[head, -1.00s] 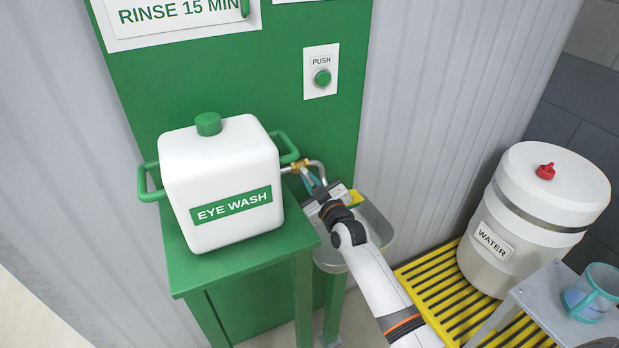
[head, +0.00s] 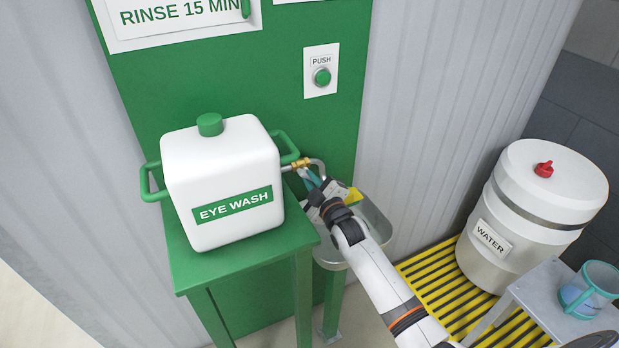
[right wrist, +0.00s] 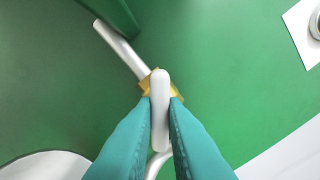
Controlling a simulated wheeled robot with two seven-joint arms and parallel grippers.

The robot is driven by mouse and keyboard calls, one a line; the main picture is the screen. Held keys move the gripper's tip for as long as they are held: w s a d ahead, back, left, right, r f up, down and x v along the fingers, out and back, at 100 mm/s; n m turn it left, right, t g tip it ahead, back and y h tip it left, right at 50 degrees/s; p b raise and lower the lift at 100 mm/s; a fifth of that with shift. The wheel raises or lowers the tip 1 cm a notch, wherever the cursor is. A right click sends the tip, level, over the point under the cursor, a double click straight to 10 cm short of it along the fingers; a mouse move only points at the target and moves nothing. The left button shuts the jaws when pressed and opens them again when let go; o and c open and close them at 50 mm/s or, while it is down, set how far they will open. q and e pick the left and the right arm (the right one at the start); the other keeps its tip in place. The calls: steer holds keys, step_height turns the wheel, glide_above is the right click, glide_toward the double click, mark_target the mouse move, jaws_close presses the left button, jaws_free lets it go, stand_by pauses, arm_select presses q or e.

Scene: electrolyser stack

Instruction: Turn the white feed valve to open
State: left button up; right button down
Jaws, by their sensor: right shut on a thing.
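The feed valve has a white lever handle (right wrist: 160,112) and a brass body (right wrist: 146,84) on a silver pipe; the brass part also shows in the head view (head: 300,164), right of the eye wash tank (head: 222,180). My right gripper (head: 309,178) reaches the valve from below right. In the right wrist view its teal fingers (right wrist: 160,120) are shut on the handle, one on each side. The handle lies at an angle to the straight pipe length at upper left. In the head view the fingers and wrist largely hide the handle. My left gripper is not in view.
The tank stands on a green stand (head: 250,257). A grey basin (head: 374,222) lies under my right wrist. A green push button (head: 322,77) is on the green panel above. A water drum (head: 535,215) and a jug (head: 590,290) stand at the right.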

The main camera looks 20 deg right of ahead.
steer(key=n, duration=0.3)
steer(key=shift+f+n, duration=0.1)
steer(key=shift+n, duration=0.3)
steer(key=n, duration=0.3)
steer(key=c, duration=1.9)
jaws_free()
steer(key=shift+n, duration=0.6)
steer(key=o, duration=0.6)
steer(key=shift+s, duration=0.15)
